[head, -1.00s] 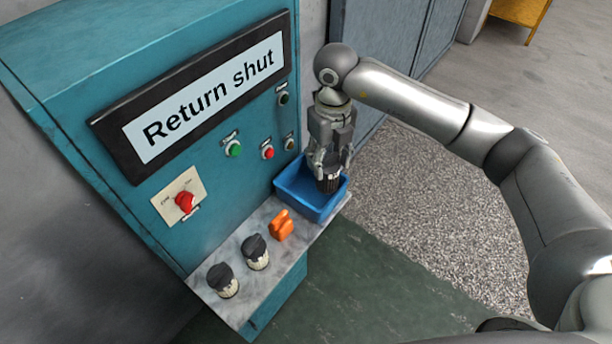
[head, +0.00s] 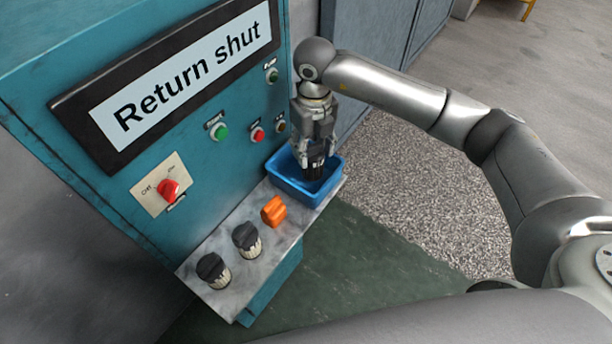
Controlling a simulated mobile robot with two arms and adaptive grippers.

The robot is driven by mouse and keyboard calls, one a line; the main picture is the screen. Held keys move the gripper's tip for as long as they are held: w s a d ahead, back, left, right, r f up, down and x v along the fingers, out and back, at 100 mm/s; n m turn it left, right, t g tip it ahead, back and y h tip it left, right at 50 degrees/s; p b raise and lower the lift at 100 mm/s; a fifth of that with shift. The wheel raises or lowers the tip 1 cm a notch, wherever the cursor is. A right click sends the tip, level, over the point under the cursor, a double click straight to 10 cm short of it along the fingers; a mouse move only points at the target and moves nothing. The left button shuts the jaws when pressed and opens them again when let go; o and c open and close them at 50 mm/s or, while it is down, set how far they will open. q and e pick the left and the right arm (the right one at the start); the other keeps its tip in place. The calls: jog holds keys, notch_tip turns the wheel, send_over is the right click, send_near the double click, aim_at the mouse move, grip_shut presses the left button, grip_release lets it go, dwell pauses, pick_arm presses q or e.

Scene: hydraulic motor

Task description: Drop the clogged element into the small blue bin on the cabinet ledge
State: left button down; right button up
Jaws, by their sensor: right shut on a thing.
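My right gripper (head: 314,152) points down over the small blue bin (head: 322,194) at the far end of the cabinet ledge. It is shut on a dark cylindrical element (head: 314,173), whose lower end reaches down within the bin's outline. I cannot tell whether the element touches the bin floor. The gripper fingers partly hide the element. My left gripper is not in view.
On the marble-look ledge (head: 236,291) stand two black-topped elements, a near one (head: 213,270) and a farther one (head: 247,241), and an orange part (head: 274,211). The teal cabinet (head: 120,205) carries a red switch (head: 169,189), buttons and a "Return shut" sign (head: 183,78).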

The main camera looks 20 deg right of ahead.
jog(key=o, duration=1.1)
jog(key=shift+s+r, duration=0.1)
jog(key=o, duration=0.4)
jog(key=shift+c, duration=0.2)
jog(key=shift+r, duration=0.1)
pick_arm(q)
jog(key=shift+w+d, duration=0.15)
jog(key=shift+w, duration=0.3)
pick_arm(e)
notch_tip(320, 180, up, 12)
jog(key=shift+f, duration=0.2)
